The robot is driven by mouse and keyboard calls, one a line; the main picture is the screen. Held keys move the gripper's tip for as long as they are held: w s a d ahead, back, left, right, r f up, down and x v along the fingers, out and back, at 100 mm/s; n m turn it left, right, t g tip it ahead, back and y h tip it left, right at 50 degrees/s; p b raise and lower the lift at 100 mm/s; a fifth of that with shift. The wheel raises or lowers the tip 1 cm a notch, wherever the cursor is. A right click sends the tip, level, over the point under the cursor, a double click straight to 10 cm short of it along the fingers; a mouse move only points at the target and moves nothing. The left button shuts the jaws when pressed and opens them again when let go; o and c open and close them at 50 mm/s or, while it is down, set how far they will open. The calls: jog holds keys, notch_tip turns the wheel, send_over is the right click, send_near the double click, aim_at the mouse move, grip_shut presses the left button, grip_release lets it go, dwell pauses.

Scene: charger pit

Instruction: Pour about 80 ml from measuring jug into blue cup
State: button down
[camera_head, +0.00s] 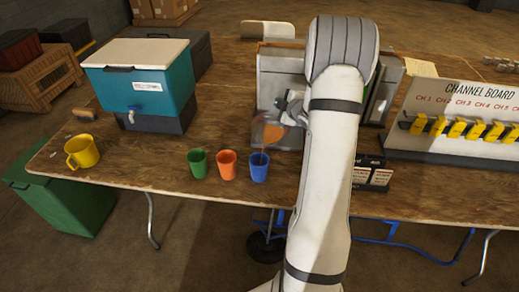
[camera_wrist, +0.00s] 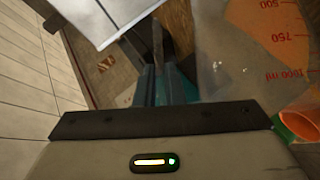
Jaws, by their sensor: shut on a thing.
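The clear measuring jug (camera_head: 270,131) with orange liquid is tilted above the blue cup (camera_head: 259,168). A thin streak shows between the jug and the cup's mouth. The blue cup stands upright near the table's front edge; the liquid level inside cannot be made out. My gripper (camera_head: 286,106) is shut on the jug, up and to the right of the cup, partly hidden by my arm. In the wrist view, the jug (camera_wrist: 228,62) shows red marks of 500, 750 and 1000 ml at the upper right, with orange liquid behind them.
An orange cup (camera_head: 227,165) and a green cup (camera_head: 198,163) stand just left of the blue cup. A yellow mug (camera_head: 82,152) and a teal cooler (camera_head: 140,83) are further left. A grey machine (camera_head: 282,72) stands behind, and the channel board (camera_head: 459,121) is right.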

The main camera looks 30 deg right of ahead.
jog(key=shift+w+d+r+p, duration=0.2)
jog(key=shift+d+r+p, duration=0.15)
jog(key=shift+r+p, duration=0.5)
jog(key=f, duration=0.1)
jog(key=f+g+p, duration=0.1)
jog(key=shift+w+d+f+m+y, duration=0.3)
jog(key=shift+d+f+m, duration=0.05)
jog(key=shift+m, duration=0.05)
jog(key=shift+r, duration=0.1)
jog(key=shift+p, duration=0.5)
jog(key=shift+w+d+f, duration=0.1)
jog(key=shift+f, duration=0.2)
